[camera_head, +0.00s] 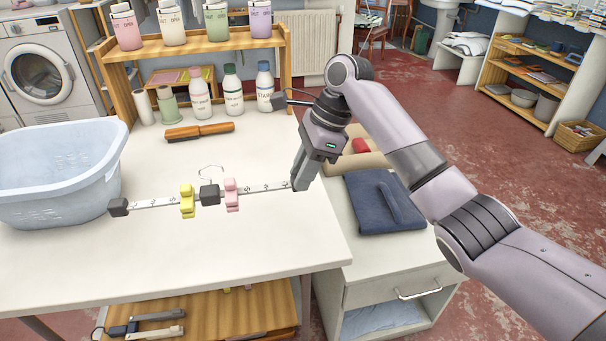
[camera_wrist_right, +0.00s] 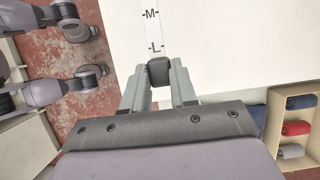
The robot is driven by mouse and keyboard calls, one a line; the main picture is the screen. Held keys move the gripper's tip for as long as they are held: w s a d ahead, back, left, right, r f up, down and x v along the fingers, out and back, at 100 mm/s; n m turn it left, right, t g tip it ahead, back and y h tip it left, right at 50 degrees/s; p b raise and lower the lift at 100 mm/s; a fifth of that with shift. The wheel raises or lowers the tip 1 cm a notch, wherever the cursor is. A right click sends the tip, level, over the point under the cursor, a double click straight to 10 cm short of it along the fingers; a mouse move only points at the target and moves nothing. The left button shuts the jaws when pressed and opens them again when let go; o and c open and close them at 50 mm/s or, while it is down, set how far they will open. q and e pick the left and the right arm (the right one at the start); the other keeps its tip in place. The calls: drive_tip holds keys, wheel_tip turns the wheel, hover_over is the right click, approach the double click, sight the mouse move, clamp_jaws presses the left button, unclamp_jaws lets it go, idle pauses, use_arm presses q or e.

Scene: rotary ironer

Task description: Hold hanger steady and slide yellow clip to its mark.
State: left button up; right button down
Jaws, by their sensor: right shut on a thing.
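The hanger is a white bar (camera_head: 155,203) with dark end blocks, printed size marks, a dark centre block (camera_head: 210,194) and a thin wire hook. It appears above the white table. The yellow clip (camera_head: 187,201) sits on the bar left of the centre block, and a pink clip (camera_head: 231,195) sits just right of it. My right gripper (camera_head: 298,185) is shut on the right end block (camera_wrist_right: 160,74), beyond the L mark in the wrist view. My left gripper (camera_head: 181,322) is low at the bottom left, fingers apart, empty, away from the hanger.
A pale blue basket (camera_head: 60,175) stands on the table's left. A brush (camera_head: 199,131), several bottles and a wooden rack (camera_head: 195,47) are behind the hanger. A low cabinet (camera_head: 395,270) with folded blue cloth (camera_head: 382,203) stands to the right. The table front is clear.

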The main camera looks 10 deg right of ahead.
wheel_tip(320, 180, down, 7)
drive_tip(key=shift+f, duration=0.1)
idle(0.5)
drive_tip(key=shift+f, duration=1.45)
drive_tip(key=c, duration=1.1)
unclamp_jaws()
drive_tip(key=shift+r, duration=0.1)
drive_tip(key=shift+r+p, duration=0.25)
drive_tip(key=shift+p, duration=0.95)
